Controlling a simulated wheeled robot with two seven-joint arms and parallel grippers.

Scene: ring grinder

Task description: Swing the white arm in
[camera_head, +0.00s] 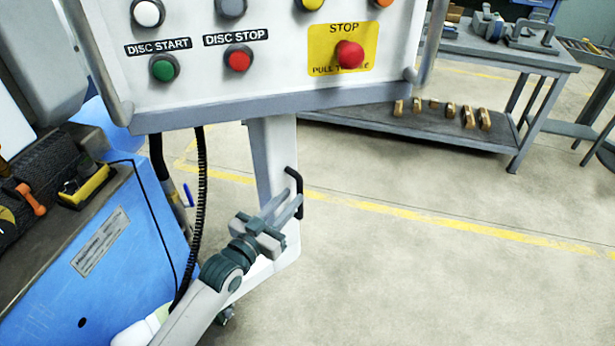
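The white arm (272,150) hangs as an upright post under the control panel and runs down behind my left gripper. A black bar handle (295,180) is fixed on the right side of the white arm. My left gripper (291,200) reaches up from the bottom and lies in front of the white arm, its fingertips at the handle. Its two fingers stand apart with a narrow gap. One finger overlaps the lower part of the handle, and I cannot tell whether the handle lies between them. My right gripper is out of view.
The control panel (290,75) with coloured buttons and a red stop button (349,54) fills the top. A blue machine (85,265) stands at left, with a black hose (201,200) beside it. A workbench (480,45) is at back right. The floor at right is clear.

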